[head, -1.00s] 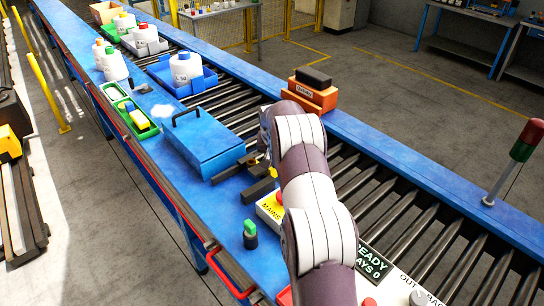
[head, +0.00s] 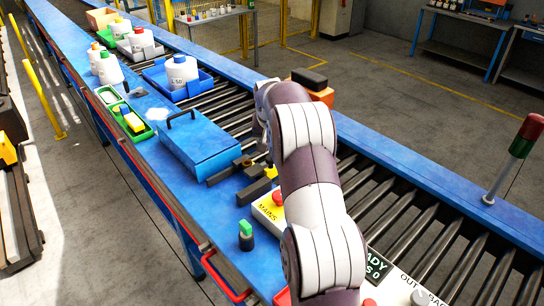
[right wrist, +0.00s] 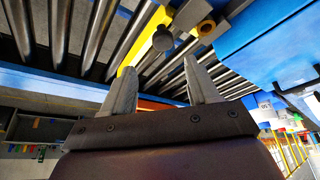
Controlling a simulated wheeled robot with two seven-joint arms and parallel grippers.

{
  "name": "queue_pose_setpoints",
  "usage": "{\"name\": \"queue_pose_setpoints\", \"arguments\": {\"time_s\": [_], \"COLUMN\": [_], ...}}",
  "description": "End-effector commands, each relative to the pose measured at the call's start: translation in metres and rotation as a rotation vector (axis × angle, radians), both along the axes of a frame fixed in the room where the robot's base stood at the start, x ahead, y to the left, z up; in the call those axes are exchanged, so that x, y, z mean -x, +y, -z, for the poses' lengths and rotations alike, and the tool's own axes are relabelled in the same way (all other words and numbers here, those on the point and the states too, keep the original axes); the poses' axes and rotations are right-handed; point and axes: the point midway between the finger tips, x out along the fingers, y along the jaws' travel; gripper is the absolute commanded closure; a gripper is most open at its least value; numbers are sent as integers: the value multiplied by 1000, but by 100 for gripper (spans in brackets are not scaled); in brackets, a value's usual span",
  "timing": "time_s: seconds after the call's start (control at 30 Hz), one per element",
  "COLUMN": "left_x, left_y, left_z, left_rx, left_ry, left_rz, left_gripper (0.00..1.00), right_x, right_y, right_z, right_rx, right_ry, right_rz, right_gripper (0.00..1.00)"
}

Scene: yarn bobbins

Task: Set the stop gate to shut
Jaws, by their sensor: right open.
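A yellow bar with a dark round knob (right wrist: 163,40), which looks like the stop gate, lies across the rollers in the right wrist view. In the head view only a small yellow piece (head: 271,171) shows beside my arm. My right gripper (right wrist: 160,64) is open and empty, its two fingers on either side of the knob in the picture. I cannot tell whether they touch it. In the head view my right arm hides the fingers and most of the gate, so its setting is unclear. My left gripper is out of view.
A blue lidded box (head: 200,142) stands on the conveyor's near edge, with dark bars (head: 229,172) beside it. An orange box (head: 322,95) sits behind my arm.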

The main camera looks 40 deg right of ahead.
Motion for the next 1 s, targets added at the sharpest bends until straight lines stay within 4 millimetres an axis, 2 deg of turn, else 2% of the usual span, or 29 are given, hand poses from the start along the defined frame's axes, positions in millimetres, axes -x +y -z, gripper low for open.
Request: {"name": "queue_pose_setpoints", "arguments": {"time_s": [0.03,0.13,0.3,0.83,0.87,0.93,0.97,1.0], "left_x": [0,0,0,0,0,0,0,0], "left_y": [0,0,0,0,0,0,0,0], "left_z": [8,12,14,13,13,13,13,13], "left_rx": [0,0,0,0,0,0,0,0], "left_ry": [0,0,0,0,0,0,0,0], "left_rz": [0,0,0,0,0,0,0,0], "left_gripper": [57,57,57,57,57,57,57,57], "right_x": [3,9,15,15,16,19,22,30], "right_y": [3,7,11,13,16,36,51,76], "right_z": [-8,-28,-44,-45,-44,-39,-36,-28], "right_rx": [3,1,-1,-2,-3,-9,-12,-19], "right_ry": [-4,-3,-2,0,2,12,18,31], "right_rz": [0,1,1,-2,-8,-53,-86,-142], "right_gripper": [41,41,41,41,41,41,41,41]}}
